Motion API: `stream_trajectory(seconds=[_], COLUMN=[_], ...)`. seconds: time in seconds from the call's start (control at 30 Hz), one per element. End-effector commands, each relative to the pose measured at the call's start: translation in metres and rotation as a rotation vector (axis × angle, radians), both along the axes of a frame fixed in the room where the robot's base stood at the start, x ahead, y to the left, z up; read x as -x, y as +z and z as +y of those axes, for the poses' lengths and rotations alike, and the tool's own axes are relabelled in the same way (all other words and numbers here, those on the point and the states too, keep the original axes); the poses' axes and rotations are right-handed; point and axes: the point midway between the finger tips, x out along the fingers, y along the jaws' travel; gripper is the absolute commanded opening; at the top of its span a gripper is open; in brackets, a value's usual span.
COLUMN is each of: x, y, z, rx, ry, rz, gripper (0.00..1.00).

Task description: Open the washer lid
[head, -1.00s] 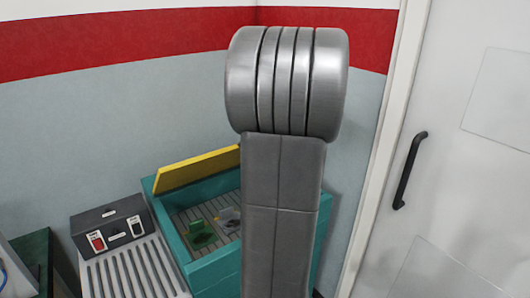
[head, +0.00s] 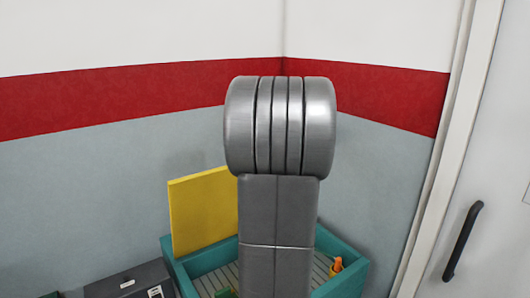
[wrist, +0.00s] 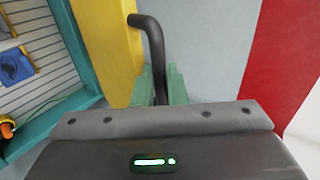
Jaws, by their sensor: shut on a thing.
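The washer is a teal open-topped box (head: 205,259) with a slatted floor, partly hidden behind my arm in the head view. Its yellow lid (head: 203,212) stands up steeply at the back left edge. In the wrist view, the lid (wrist: 112,45) shows as a yellow panel beside the teal washer rim (wrist: 78,45). A black bent handle (wrist: 155,45) comes off the lid. My gripper (wrist: 160,85) has its green fingers shut on this handle. The head view hides my gripper behind my arm.
Inside the washer lie an orange part (head: 336,267), a green part (head: 224,293) and a blue part (wrist: 14,66). A dark control box (head: 130,283) stands left of it. Walls close in behind, and a white door with a black handle (head: 462,242) is at right.

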Motion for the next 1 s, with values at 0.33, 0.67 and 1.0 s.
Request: stream_trajectory(seconds=[0.33,0.67,1.0], x=[-0.0034,-0.0032,0.0009], y=[0.0005,0.0003,0.0032], z=[0.0018,0.0017,-0.0023], rx=[0.011,0.009,0.009], ry=[0.004,0.004,0.002], rz=[0.017,0.018,0.017], gripper=[0.0,0.28,0.28])
